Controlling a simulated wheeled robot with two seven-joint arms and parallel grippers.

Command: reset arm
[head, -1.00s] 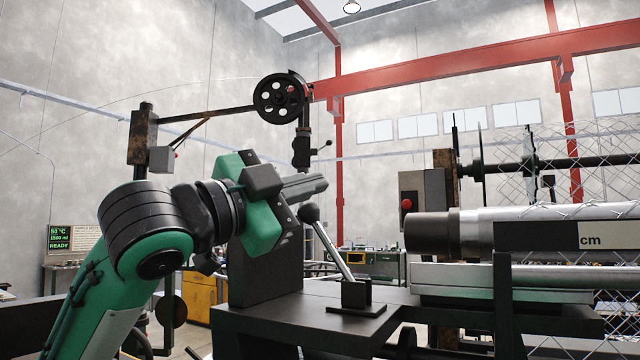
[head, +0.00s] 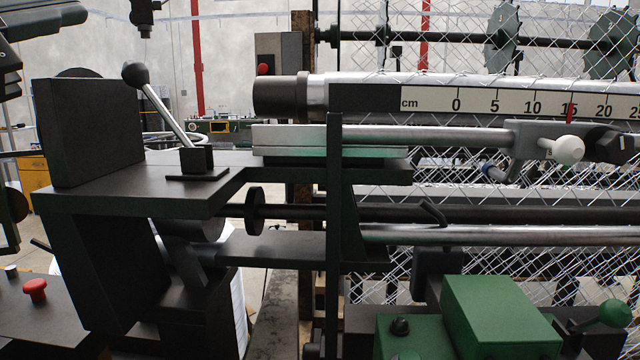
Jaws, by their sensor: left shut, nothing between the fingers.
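My left gripper (head: 80,15) shows at the top left corner. Its dark fingers point to the right and are shut with nothing between them. The rest of that arm is mostly cut off by the left picture edge. The gripper is above and to the left of the lever (head: 163,112) with the black ball knob, and apart from it. My right gripper is not in view.
The lever stands on a dark machine table (head: 130,185) beside an upright dark block (head: 90,130). A roller with a cm scale (head: 530,105) and chain-link mesh fill the right. A green housing (head: 500,315) is at the lower right, a red button (head: 36,289) at the lower left.

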